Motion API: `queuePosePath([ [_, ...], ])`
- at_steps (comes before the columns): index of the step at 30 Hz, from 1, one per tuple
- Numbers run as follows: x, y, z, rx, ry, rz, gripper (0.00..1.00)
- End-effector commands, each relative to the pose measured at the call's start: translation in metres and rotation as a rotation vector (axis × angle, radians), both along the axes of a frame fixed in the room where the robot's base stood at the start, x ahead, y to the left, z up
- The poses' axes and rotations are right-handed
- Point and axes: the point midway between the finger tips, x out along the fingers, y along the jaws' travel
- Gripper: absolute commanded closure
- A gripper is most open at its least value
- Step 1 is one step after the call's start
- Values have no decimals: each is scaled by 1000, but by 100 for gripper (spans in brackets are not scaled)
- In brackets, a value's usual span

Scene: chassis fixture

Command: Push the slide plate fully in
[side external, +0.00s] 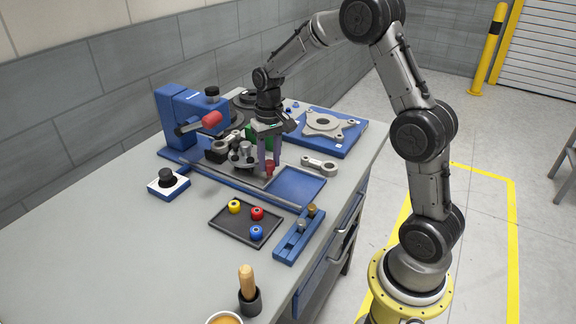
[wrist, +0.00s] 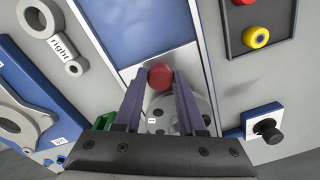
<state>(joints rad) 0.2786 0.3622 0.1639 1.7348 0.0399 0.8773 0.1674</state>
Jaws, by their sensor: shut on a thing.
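The slide plate is a grey metal plate (side external: 262,181) lying in the blue channel (side external: 300,186) of the chassis fixture. It also shows in the wrist view (wrist: 183,62), with bare blue channel (wrist: 137,28) beyond its edge. A red knob (side external: 270,167) stands near the plate's front edge, and it sits between my fingertips in the wrist view (wrist: 161,76). My gripper (side external: 269,163) points down with its purple fingers shut on the red knob, seen closely in the wrist view (wrist: 160,82). The fingers and palm hide part of the plate and the round parts on it.
A blue press with a red handle (side external: 211,119) stands behind left. A black-knobbed box (side external: 168,181), a dark tray (side external: 232,227) with coloured pieces and a blue block with pins (side external: 298,236) lie in front. A grey link (side external: 319,164) and blue plate (side external: 343,137) are to the right.

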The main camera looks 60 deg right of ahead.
Motion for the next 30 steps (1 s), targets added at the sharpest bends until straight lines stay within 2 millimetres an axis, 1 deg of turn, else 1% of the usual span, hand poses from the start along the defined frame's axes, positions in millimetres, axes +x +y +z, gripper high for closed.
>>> queuePosePath([
  [1, 13, 0, 1, -2, -7, 2, 100],
  [3, 26, 0, 1, -2, -8, 2, 100],
  [9, 52, -1, 2, -3, -8, 1, 100],
  [15, 63, 0, 2, -3, -8, 1, 100],
  [26, 66, 0, 2, -2, -16, 1, 100],
  [27, 66, 0, 2, -2, -16, 1, 54],
  [29, 65, 0, 2, -1, -14, 1, 43],
  [30, 65, 0, 2, -2, -13, 1, 36],
])
